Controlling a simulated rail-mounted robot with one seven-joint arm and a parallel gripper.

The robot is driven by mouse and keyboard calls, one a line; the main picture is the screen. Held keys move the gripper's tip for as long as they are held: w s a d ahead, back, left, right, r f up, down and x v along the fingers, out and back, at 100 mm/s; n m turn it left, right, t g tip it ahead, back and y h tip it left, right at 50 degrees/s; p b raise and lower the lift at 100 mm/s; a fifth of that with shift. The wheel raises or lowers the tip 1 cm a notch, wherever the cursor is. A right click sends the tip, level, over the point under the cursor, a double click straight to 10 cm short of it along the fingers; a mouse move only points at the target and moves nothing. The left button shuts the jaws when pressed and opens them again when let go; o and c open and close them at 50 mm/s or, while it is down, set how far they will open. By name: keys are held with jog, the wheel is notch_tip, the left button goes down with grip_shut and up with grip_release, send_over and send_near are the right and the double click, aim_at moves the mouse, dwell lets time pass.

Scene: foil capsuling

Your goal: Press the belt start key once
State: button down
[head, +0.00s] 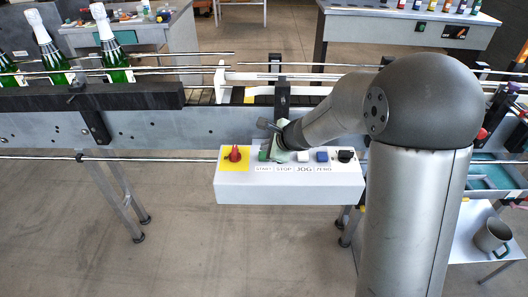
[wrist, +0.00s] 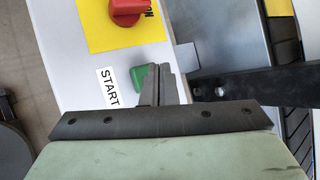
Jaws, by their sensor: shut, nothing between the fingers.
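The belt start key is a green button (wrist: 139,78) beside a START label on a white control box (head: 290,188). In the head view the green key (head: 263,156) shows just left of my gripper. My gripper (wrist: 158,70) is shut with nothing in it. In the wrist view its fingertips overlap one edge of the green key; whether they touch it or hover above it I cannot tell. The key's far edge is hidden behind the fingers. In the head view my gripper and wrist cover the area above STOP, and the fingertips are hard to make out.
A red knob on a yellow plate (head: 235,157) sits left of the start key. Right of it are a white JOG key (head: 303,156), a blue ZERO key (head: 322,156) and a black knob (head: 345,156). The conveyor (head: 150,128) with green bottles (head: 116,60) runs behind the box.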

jog(key=shift+r, duration=0.1)
notch_tip(320, 180, up, 5)
jog(key=p, duration=0.4)
dwell(0.3)
dwell(0.7)
jog(key=s+d+n+g+h, duration=0.2)
jog(key=s+d+n, duration=0.3)
jog(key=s, duration=0.6)
jog(key=s+d+r+n+g+h, duration=0.1)
jog(key=s+d+n, duration=0.4)
jog(key=s, duration=0.5)
jog(key=s+d+r+n+g+h, duration=0.1)
jog(key=s+d+n+g+h, duration=0.2)
jog(key=s+d+n, duration=0.2)
jog(key=s+n, duration=0.3)
jog(key=s, duration=0.3)
jog(key=shift+s+d+n, duration=0.25)
jog(key=shift+s+n, duration=0.05)
jog(key=shift+s, duration=0.05)
